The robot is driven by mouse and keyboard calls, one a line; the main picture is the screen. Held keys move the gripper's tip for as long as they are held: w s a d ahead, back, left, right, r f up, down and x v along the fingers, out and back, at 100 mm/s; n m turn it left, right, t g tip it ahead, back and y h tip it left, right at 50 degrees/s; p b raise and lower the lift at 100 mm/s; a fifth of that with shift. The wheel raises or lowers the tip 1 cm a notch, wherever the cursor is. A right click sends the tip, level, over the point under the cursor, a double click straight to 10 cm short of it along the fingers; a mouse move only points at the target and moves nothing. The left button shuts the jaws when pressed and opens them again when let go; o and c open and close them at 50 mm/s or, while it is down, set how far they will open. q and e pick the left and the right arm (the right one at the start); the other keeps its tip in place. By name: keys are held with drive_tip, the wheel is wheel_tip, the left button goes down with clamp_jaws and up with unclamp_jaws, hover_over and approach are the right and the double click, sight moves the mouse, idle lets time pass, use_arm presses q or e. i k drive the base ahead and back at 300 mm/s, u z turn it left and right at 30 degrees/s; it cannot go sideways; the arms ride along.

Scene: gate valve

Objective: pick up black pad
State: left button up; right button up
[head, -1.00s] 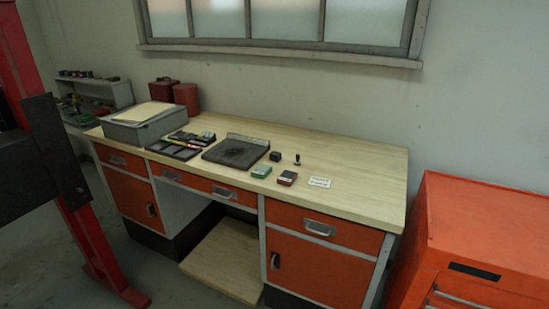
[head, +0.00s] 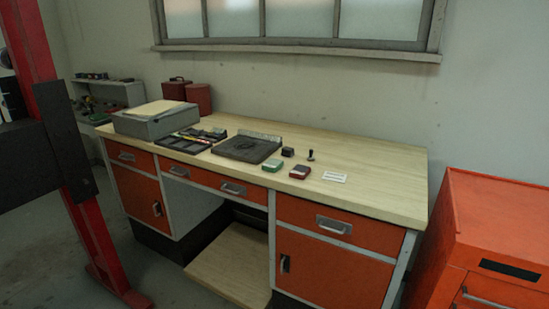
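Two dark things on the desk top could be the black pad. One is a small black block (head: 288,152), near the middle of the desk, between a large dark slab and a small upright stamp (head: 311,155). The other is that large flat dark slab (head: 247,148) with a paler strip along its back edge. A small green pad (head: 272,166) and a dark red pad (head: 300,172) lie in front of the black block. Neither of my grippers shows in the head view.
The wooden desk top (head: 380,185) is clear at its right end. A white label (head: 334,177) lies near the pads. A black tray (head: 186,141) and a grey box (head: 155,120) are to the left. An orange cabinet (head: 500,230) stands at the right, a red post (head: 95,230) at the left.

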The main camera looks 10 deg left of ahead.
sight(287, 152)
drive_tip(key=u, duration=1.3)
drive_tip(key=i, duration=2.3)
drive_tip(key=z, duration=2.95)
